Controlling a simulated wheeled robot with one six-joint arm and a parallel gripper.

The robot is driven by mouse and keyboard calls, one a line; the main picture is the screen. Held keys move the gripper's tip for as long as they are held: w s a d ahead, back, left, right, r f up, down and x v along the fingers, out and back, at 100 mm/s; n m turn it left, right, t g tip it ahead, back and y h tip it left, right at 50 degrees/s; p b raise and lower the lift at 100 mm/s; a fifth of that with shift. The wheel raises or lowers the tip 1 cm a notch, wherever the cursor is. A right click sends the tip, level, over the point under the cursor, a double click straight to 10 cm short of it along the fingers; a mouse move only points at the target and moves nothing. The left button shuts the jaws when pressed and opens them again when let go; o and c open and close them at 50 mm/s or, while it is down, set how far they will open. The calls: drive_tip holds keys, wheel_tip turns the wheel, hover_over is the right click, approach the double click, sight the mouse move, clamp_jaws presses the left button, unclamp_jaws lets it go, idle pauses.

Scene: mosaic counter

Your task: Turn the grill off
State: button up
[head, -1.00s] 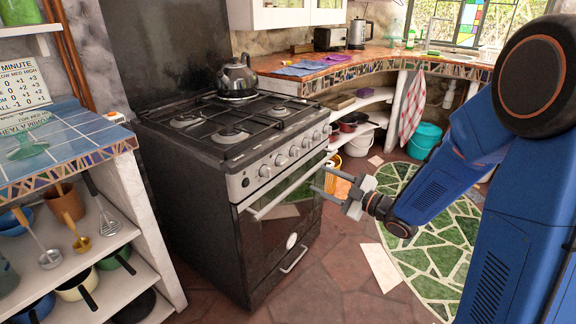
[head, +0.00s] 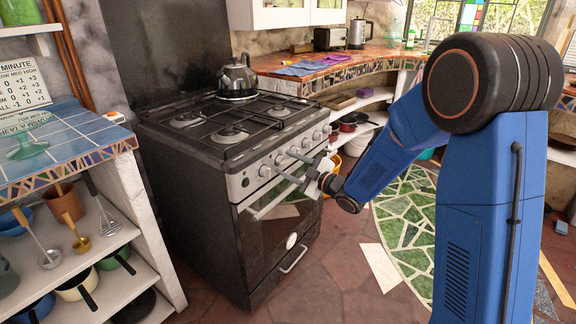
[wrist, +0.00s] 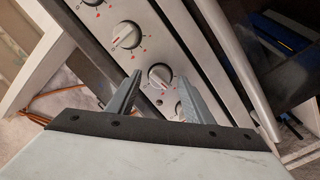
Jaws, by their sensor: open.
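The stove (head: 235,180) is dark with a steel front panel carrying a row of round knobs (head: 265,171). Which knob belongs to the grill cannot be told. My gripper (head: 284,163) is open and empty, in front of the panel and above the oven door handle. A further knob is partly hidden by my right finger.
The oven door handle (head: 268,204) runs just below the panel. A kettle (head: 237,78) stands on the hob. A tiled counter with shelves (head: 135,225) stands close on the left. The floor in front of the stove is clear, with a green mosaic circle (head: 405,225).

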drive_tip(key=shift+w+a, duration=0.1)
drive_tip(key=shift+c, duration=0.2)
drive_tip(key=c, duration=1)
